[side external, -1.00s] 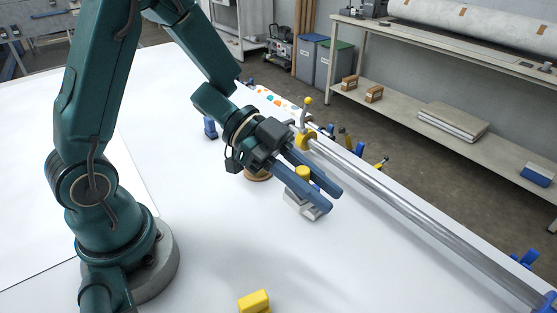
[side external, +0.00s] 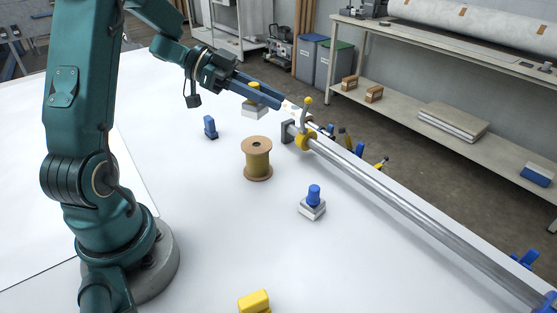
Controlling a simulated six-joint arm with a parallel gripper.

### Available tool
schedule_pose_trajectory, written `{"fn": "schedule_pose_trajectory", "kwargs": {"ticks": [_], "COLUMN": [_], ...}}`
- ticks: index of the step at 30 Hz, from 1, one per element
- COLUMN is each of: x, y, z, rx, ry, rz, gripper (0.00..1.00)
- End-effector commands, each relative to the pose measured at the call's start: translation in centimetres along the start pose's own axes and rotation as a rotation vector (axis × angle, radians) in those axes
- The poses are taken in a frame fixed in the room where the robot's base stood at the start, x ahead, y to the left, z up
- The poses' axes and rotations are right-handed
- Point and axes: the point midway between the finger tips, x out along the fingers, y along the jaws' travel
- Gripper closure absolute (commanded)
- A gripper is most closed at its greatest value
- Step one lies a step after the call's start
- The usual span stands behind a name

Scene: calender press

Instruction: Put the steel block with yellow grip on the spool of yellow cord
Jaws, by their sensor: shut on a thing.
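My gripper (side external: 262,94) is shut on the steel block with yellow grip (side external: 255,111). The yellow grip shows above the blue fingers and the pale steel body below them, upright. The fingers hide the middle of the block. The spool of yellow cord (side external: 257,162) stands upright on the white table, with wooden end discs and a bare top. My gripper and the block are beyond the spool in the picture, clear of it. I cannot tell how high the block is above the table.
A steel block with blue grip (side external: 313,206) stands to the right of the spool. A blue object (side external: 210,128) stands to its left, and a yellow object (side external: 254,301) lies at the front. A long metal roller (side external: 400,201) runs along the right table edge. White table around the spool is clear.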

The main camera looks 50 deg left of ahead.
Motion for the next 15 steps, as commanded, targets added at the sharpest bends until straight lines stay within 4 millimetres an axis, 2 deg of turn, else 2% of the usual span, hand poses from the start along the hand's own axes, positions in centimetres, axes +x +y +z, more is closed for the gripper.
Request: {"fn": "schedule_pose_trajectory", "kwargs": {"ticks": [3,15], "x": [0.8,2.5], "y": [0.1,0.1], "z": [1.9,6.0], "rx": [-0.01,-0.005], "ry": [0.001,0.002], "rz": [0.001,0.0], "gripper": [1.0,1.0]}}
